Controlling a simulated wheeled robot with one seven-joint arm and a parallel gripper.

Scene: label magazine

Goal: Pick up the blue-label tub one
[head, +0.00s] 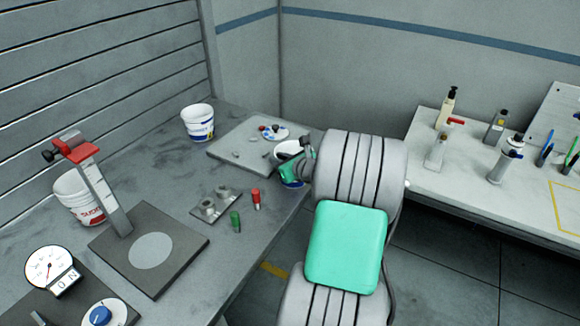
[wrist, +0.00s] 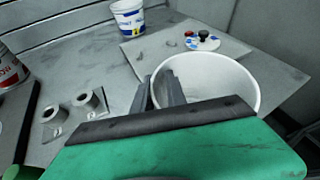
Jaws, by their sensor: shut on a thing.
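A white tub (wrist: 225,85) fills the right middle of the wrist view, its open mouth facing up, empty as far as I see. My gripper (wrist: 161,88) is shut on its left wall, one finger inside and one outside. In the head view this tub (head: 287,147) is mostly hidden behind my gripper, with some blue low on its side. I cannot tell whether it touches the table. Another white tub with a blue label (head: 198,123) stands upright at the back left of the table; it also shows in the wrist view (wrist: 127,18).
A tub with red lettering (head: 72,195) stands at left behind a red-topped post (head: 98,185). A grey board (head: 232,145) with a palette (head: 275,132) lies beyond my gripper. A metal block with two rings (head: 216,205), a green piece (head: 235,221) and a red piece (head: 256,199) are nearby.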

